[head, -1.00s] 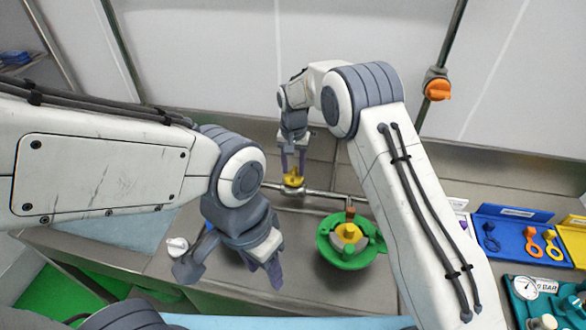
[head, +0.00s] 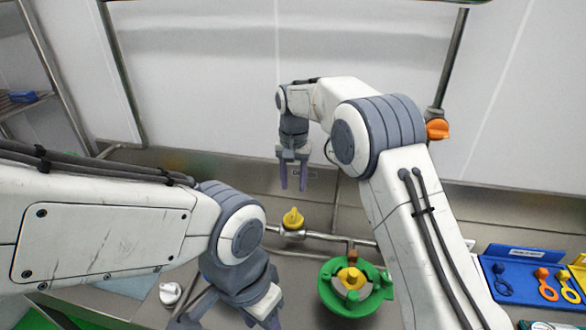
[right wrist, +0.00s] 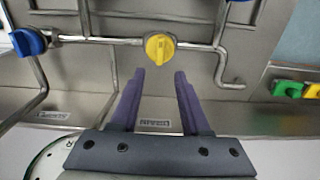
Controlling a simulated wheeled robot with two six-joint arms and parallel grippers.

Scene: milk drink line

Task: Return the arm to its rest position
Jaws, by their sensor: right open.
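My right gripper (head: 292,176) hangs open and empty in the head view, above and behind the yellow valve handle (head: 293,218) on the steel pipe (head: 318,236). In the right wrist view, the two purple fingers of the right gripper (right wrist: 159,76) are spread apart with nothing between them. The yellow valve handle (right wrist: 160,47) shows beyond the fingertips, apart from them. My left gripper (head: 230,315) is low in the head view and partly cut off by the bottom edge, so its jaw state is unclear.
A green round fixture (head: 340,304) with a yellow centre stands on the steel counter. A blue tray (head: 530,262) with blue and orange pieces lies at the right. An orange knob (head: 437,129) sits on a back pipe. A blue knob (right wrist: 28,42) shows in the wrist view.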

